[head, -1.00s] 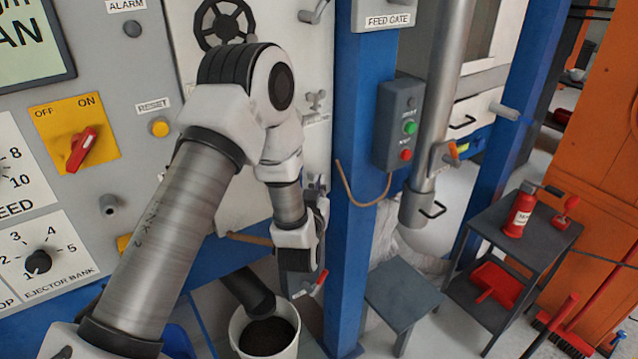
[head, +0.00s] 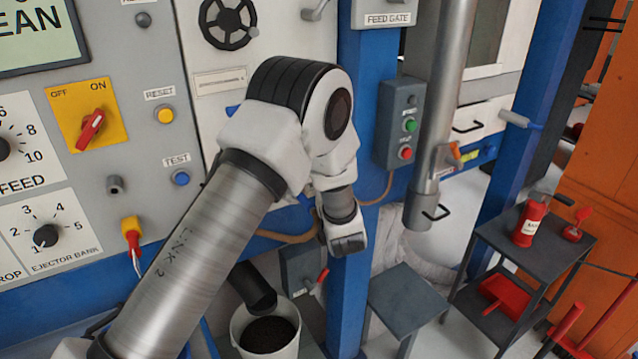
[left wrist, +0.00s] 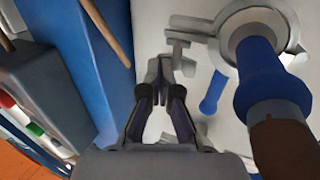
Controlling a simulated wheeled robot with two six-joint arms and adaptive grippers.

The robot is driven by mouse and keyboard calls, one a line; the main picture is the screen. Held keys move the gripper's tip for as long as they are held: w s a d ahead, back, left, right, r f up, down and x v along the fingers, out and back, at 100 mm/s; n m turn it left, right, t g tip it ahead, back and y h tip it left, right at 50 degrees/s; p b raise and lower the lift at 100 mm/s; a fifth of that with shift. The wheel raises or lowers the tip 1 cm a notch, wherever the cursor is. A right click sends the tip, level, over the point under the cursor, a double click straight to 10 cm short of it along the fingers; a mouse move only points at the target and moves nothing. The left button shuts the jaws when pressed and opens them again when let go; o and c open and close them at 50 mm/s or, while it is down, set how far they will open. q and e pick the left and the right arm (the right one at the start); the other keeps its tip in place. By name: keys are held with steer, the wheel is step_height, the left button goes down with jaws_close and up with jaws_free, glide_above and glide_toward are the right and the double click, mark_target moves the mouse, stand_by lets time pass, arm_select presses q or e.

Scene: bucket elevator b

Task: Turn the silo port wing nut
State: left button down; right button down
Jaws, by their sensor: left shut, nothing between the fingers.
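In the left wrist view, a small grey metal piece that looks like the wing nut (left wrist: 179,50) stands out from the pale panel (left wrist: 150,25), just beyond my fingertips. Whether they touch it I cannot tell. My left gripper (left wrist: 163,88) is shut and empty, pointing at the panel. My right gripper is not in view.
A blue post (head: 348,300) and a grey button box (head: 403,120) stand right of my left arm. A black handwheel (head: 228,22) is on the panel above. A bucket (head: 240,328) of dark grains and a grey stool (head: 408,295) are below.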

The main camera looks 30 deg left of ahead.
arm_select(q)
steer(key=shift+w+r+b, duration=0.3)
steer(key=shift+r, duration=0.1)
stand_by(0.5)
steer(key=shift+d, duration=0.1)
